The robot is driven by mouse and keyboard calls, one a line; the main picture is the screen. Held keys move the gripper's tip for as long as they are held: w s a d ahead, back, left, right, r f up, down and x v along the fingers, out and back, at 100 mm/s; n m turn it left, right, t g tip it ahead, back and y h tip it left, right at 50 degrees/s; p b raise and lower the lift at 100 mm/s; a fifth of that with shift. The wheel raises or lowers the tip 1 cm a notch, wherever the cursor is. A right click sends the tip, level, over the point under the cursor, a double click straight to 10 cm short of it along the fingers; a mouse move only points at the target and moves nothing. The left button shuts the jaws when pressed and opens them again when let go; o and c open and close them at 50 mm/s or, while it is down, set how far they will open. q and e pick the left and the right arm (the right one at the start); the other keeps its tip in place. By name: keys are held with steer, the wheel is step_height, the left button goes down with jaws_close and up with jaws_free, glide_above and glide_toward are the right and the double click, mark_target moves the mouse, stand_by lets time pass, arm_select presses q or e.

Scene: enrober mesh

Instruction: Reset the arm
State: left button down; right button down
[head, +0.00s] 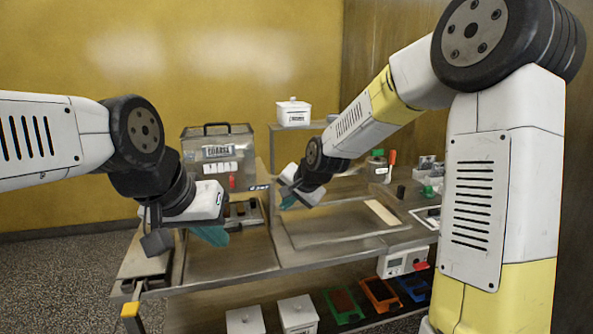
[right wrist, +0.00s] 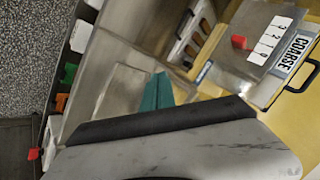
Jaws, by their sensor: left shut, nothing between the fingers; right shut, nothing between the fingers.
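My left gripper (head: 210,235) has teal fingers and hangs above the left part of the metal bench (head: 215,263). It is shut and empty. My right gripper (head: 288,201) is above the middle of the bench, beside a shallow rectangular recess, and is also shut and empty. Its teal fingers (right wrist: 157,92) show together in the right wrist view, over the bare metal top. My right arm reaches in from the upper right, and its large links cover the right side of the head view.
A grey machine with a handle (head: 217,160) stands at the back left; its COARSE label (right wrist: 292,52) shows in the right wrist view. A white lidded box (head: 293,112) sits on a raised shelf. White boxes (head: 298,313) and coloured trays (head: 380,294) lie below. A pale strip (head: 381,212) lies on the bench.

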steer(key=s+d+r+n+h, duration=0.25)
steer(key=s+d+r, duration=0.55)
steer(key=s+d, duration=0.4)
steer(key=s+d+n, duration=0.1)
steer(key=s+d, duration=0.2)
steer(key=s, duration=0.5)
steer(key=s+d+n, duration=0.2)
steer(key=s, duration=0.6)
steer(key=shift+d+r+g, duration=0.35)
steer(key=shift+d+g, duration=0.05)
steer(key=shift+n, duration=0.25)
